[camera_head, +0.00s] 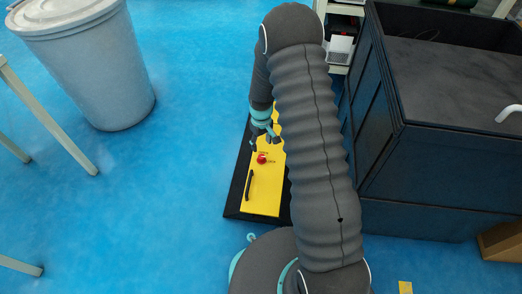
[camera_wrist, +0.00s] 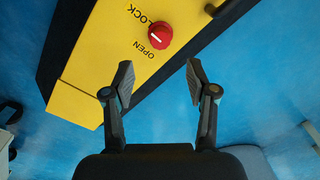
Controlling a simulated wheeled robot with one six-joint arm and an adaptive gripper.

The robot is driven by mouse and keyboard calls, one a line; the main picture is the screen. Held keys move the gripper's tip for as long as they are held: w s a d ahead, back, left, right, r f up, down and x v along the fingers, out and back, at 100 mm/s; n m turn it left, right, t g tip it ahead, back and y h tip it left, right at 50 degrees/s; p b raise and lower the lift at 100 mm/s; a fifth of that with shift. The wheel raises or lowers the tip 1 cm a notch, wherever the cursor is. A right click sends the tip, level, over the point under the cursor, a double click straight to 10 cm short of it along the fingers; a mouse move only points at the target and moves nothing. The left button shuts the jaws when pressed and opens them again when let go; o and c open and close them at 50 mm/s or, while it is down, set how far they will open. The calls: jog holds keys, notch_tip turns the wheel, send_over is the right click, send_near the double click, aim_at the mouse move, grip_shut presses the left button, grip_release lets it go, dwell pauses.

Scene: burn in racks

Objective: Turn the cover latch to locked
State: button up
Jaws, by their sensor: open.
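The cover latch is a round red knob (camera_head: 262,158) on a yellow cover (camera_head: 262,203). In the wrist view the knob (camera_wrist: 159,37) carries a short white mark on its left part, with the words LOCK and OPEN printed beside it on the cover (camera_wrist: 95,75). I cannot tell for sure which word the mark points to. My gripper (camera_head: 264,141) is over the cover, close to the knob. In the wrist view my gripper (camera_wrist: 160,85) is open and empty, its fingers spread apart, with the knob beyond the fingertips and not touched.
The yellow cover has a black bar handle (camera_head: 249,186) and sits in a black frame (camera_head: 233,202) on the blue floor. A large dark cabinet (camera_head: 440,180) stands close on the right. A grey bin (camera_head: 95,65) and table legs are at left. The floor between is clear.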

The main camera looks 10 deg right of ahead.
notch_tip(320, 180, up, 4)
jog(key=shift+f, duration=0.2)
dwell(0.5)
jog(key=s+r+m+g, duration=0.2)
jog(key=s, duration=0.5)
jog(key=s+r+t+p, duration=0.2)
jog(key=s+r, duration=0.6)
jog(key=r, duration=0.6)
jog(key=s+r+m+t+p, duration=0.1)
jog(key=s+r+t+p, duration=0.2)
jog(key=s+r, duration=0.4)
jog(key=s+r+m+t+p, duration=0.1)
jog(key=s+r, duration=0.7)
jog(key=r, duration=1.2)
jog(key=shift+s+r+t+p, duration=0.3)
jog(key=shift+r+t+p, duration=0.05)
jog(key=shift+t+p, duration=0.5)
